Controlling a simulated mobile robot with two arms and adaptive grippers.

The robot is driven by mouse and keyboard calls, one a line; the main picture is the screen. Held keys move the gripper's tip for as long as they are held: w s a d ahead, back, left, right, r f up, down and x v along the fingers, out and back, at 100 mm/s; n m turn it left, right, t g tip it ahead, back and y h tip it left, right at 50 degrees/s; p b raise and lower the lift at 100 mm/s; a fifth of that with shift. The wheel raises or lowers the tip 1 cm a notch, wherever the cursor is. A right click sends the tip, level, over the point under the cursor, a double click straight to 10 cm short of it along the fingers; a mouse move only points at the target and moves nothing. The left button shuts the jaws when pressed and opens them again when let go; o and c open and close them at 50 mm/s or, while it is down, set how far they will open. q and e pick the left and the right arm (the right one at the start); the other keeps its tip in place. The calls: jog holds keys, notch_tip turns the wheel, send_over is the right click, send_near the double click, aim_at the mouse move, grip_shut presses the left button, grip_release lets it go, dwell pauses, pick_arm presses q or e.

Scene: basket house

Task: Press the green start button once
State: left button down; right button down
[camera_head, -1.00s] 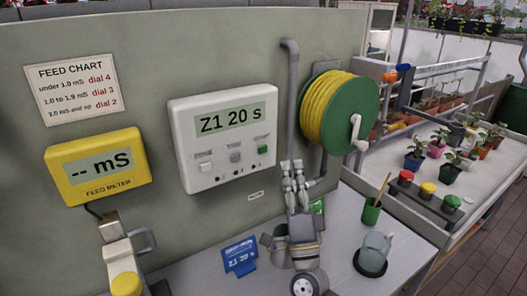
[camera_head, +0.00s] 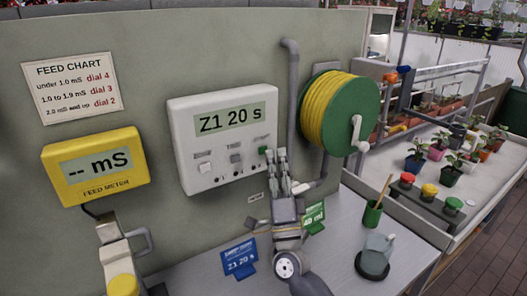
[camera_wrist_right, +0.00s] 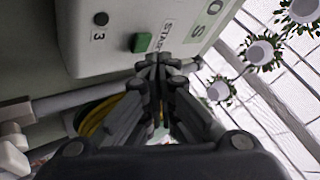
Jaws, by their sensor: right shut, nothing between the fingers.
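The green start button (camera_head: 264,150) is at the right end of the button row on the white control box (camera_head: 185,125), whose screen reads "Z1 20 s". It also shows in the right wrist view (camera_wrist_right: 141,42), beside the label "START". My right gripper (camera_head: 277,153) is shut and empty, its fingertips pointing up just right of the button in the head view. In the right wrist view its fingertips (camera_wrist_right: 158,60) are close below and right of the button. I cannot tell whether they touch it. My left gripper is not in view.
A yellow hose reel (camera_head: 328,108) and a grey pipe (camera_head: 291,90) are right of the box. A yellow feed meter (camera_head: 96,167) hangs at left. On the bench are a blue card (camera_head: 239,258), a green card (camera_head: 314,218) and a green cup (camera_head: 373,213).

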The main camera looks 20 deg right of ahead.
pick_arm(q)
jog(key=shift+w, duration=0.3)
pick_arm(e)
jog(key=shift+w, duration=0.15)
dwell(0.6)
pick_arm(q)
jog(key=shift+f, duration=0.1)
pick_arm(e)
jog(key=shift+w+a, duration=0.1)
jog(key=shift+w, duration=0.2)
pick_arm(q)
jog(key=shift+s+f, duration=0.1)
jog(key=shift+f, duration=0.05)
pick_arm(e)
jog(key=shift+w, duration=0.4)
dwell(0.4)
jog(key=shift+s, duration=0.15)
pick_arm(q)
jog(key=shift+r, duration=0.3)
pick_arm(e)
jog(key=shift+s, duration=0.75)
